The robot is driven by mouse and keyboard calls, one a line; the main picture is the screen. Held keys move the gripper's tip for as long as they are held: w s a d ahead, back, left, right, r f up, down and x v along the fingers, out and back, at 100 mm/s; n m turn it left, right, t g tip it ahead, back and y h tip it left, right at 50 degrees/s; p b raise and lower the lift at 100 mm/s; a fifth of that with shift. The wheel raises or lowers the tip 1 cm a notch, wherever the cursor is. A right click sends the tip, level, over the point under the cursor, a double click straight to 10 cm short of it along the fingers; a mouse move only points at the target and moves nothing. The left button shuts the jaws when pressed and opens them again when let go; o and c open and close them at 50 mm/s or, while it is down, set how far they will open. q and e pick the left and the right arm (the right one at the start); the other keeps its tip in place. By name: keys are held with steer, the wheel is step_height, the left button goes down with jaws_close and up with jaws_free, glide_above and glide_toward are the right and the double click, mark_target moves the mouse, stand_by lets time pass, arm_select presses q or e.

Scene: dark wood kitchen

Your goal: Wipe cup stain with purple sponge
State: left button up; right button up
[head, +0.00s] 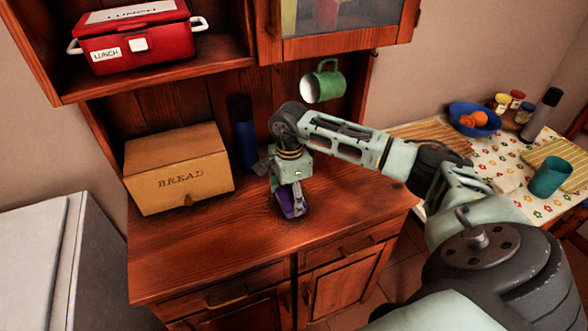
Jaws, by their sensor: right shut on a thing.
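A purple sponge (290,204) is at the wooden counter top (200,250) of the dark wood cabinet. My right gripper (292,190) points down and is shut on the sponge. The sponge appears at the counter surface, though its exact contact is hard to tell. I cannot make out a stain; the gripper and sponge may cover it. A green cup (322,82) hangs under the upper cabinet, behind my right arm. My left gripper is not in view.
A bread box (180,170) and a dark blue bottle (244,135) stand at the back of the counter. A red lunch box (130,40) sits on the shelf above. The counter's front left is clear. A table (515,178) with a teal cup (551,177) and blue bowl (472,113) stands right.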

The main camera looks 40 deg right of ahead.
steer(key=r, duration=0.1)
steer(key=r+p, duration=0.1)
steer(key=r, duration=0.2)
steer(key=shift+w+a+r+p, duration=0.1)
steer(key=shift+a+r+p, duration=0.2)
steer(key=shift+r+p, duration=0.05)
steer(key=shift+r, duration=0.35)
steer(key=shift+d+r+p, duration=0.2)
steer(key=shift+r+p, duration=0.6)
steer(key=shift+r, duration=0.2)
steer(key=shift+a+r, duration=0.15)
steer(key=shift+r, duration=0.15)
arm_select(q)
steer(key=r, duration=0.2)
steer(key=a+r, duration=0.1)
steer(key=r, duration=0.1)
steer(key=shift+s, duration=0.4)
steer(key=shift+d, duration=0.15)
